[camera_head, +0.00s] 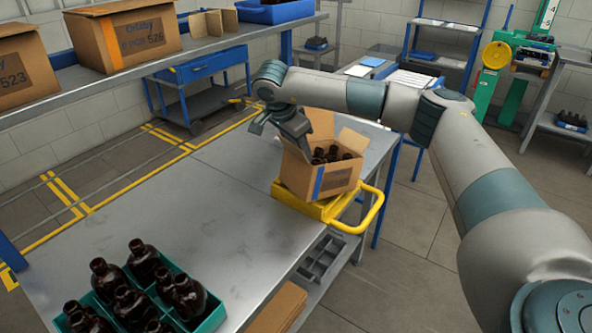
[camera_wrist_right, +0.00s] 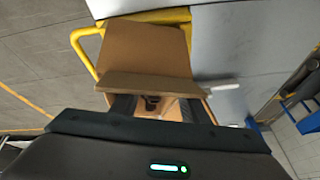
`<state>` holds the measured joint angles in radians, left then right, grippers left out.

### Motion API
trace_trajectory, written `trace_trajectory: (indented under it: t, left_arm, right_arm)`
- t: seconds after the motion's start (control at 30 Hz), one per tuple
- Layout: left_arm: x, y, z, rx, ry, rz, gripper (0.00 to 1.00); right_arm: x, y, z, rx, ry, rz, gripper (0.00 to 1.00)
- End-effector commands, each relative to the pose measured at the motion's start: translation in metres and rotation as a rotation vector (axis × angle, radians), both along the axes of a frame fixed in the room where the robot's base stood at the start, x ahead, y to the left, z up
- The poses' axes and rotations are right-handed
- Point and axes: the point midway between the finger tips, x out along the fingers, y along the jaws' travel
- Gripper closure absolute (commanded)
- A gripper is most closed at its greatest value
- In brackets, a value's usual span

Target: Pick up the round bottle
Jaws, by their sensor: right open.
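Several dark amber bottles (camera_head: 333,155) stand in an open cardboard box (camera_head: 335,181), partly hidden by its walls. More dark bottles (camera_head: 143,262) with rounded shoulders stand in a teal crate (camera_head: 213,318) at the lower left. I cannot tell which one the task calls the round bottle. My right gripper (camera_head: 282,136) is open and empty at the back left edge of the box. In the wrist view its two dark fingers (camera_wrist_right: 162,107) lie over the box opening, with dark bottle tops (camera_wrist_right: 153,102) visible between them. My left gripper is not in view.
The box rests on a yellow platform (camera_head: 302,206) with a yellow handle (camera_head: 372,209) at the table's right edge. Its raised flaps (camera_head: 321,124) stand close to my gripper. The metal table (camera_head: 205,205) is bare between box and crate. A shelf with cardboard boxes (camera_head: 124,32) is behind.

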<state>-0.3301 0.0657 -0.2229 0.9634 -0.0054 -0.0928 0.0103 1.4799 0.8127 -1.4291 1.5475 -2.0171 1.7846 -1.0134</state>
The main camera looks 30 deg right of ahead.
Motion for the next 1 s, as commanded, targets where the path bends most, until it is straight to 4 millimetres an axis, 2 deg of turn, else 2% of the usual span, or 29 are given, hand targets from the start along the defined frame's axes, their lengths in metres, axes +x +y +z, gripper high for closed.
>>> trace_trajectory:
  t: [0.03,0.2,1.0]
  left_arm:
    - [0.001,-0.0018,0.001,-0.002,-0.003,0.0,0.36]
    - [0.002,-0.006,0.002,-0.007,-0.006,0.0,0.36]
    - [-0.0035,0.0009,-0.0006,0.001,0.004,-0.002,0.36]
  right_arm:
    - [0.0011,0.0015,0.0014,0.001,-0.004,0.003,0.57]
    - [0.0012,0.0012,0.002,0.001,-0.004,0.002,1.0]
    - [0.0012,0.0003,0.0028,0.001,-0.005,0.0,1.0]
